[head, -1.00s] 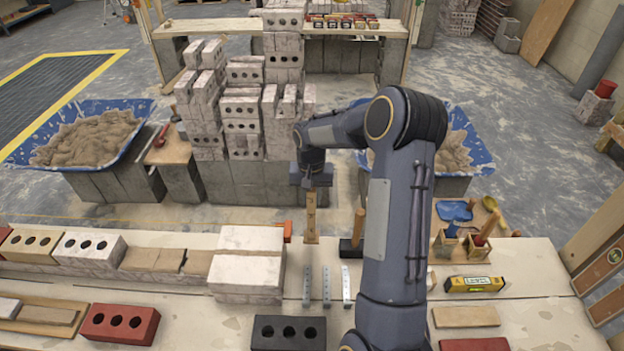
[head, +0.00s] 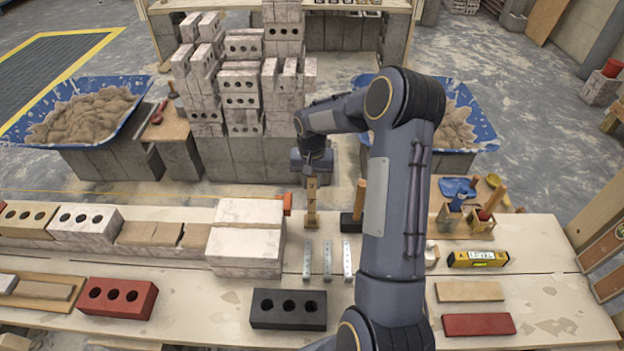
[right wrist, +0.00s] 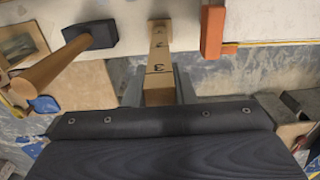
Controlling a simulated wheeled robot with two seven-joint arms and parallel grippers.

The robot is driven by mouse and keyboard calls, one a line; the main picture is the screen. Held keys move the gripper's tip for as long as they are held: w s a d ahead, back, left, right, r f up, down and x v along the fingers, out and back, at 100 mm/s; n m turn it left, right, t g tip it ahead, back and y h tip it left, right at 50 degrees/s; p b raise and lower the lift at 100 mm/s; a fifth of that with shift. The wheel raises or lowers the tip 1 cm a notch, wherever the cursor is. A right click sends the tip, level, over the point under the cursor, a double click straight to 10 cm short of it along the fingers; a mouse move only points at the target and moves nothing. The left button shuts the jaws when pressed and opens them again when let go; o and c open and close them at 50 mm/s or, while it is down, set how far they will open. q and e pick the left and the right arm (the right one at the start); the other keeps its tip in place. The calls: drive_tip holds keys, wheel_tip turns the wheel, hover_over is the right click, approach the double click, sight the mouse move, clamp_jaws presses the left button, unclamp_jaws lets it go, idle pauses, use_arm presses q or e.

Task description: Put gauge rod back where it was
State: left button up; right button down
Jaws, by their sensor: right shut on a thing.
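The gauge rod (head: 311,204) is a wooden rod with dark marks. It hangs about upright below my right gripper (head: 312,174), which is shut on its upper part. In the right wrist view the rod (right wrist: 160,50) runs from between the fingers (right wrist: 158,88) toward the pale bench top. Its lower end is at the bench's far edge strip, between an orange block (head: 284,203) and a black-headed hammer (head: 350,222). I cannot tell whether that end touches the bench. My left gripper is not in view.
Three metal strips (head: 327,260) lie in front of the rod on the bench (head: 380,335). A pale block stack (head: 243,250) stands to the left, a black brick (head: 288,308) nearer. A yellow level (head: 478,258) lies right. Mortar tubs (head: 135,117) stand behind.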

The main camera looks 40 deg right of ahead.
drive_tip(key=shift+f+b, duration=0.35)
drive_tip(key=shift+f, duration=0.1)
idle(0.6)
drive_tip(key=c, duration=1.1)
unclamp_jaws()
wheel_tip(320, 180, up, 7)
drive_tip(key=shift+r+b, duration=0.2)
drive_tip(key=shift+b, duration=0.1)
drive_tip(key=shift+s+a+r, duration=0.1)
drive_tip(key=shift+a+r, duration=0.05)
drive_tip(key=shift+r, duration=0.35)
drive_tip(key=s+a+r+n+t+y, duration=0.1)
drive_tip(key=s+a+r+n+t, duration=0.2)
drive_tip(key=s+a+r, duration=0.85)
drive_tip(key=s+a+n+t+y, duration=0.1)
drive_tip(key=s+a, duration=0.2)
drive_tip(key=s, duration=0.1)
drive_tip(key=s+a+f+n+y, duration=0.1)
drive_tip(key=s+a, duration=0.2)
drive_tip(key=s, duration=0.2)
drive_tip(key=s+a+f+n+t, duration=0.1)
drive_tip(key=s+a, duration=0.1)
drive_tip(key=s, duration=0.2)
drive_tip(key=shift+s+a+f+t+y, duration=0.25)
drive_tip(key=shift+s+a+t+y, duration=0.05)
drive_tip(key=shift+s+a+y, duration=0.1)
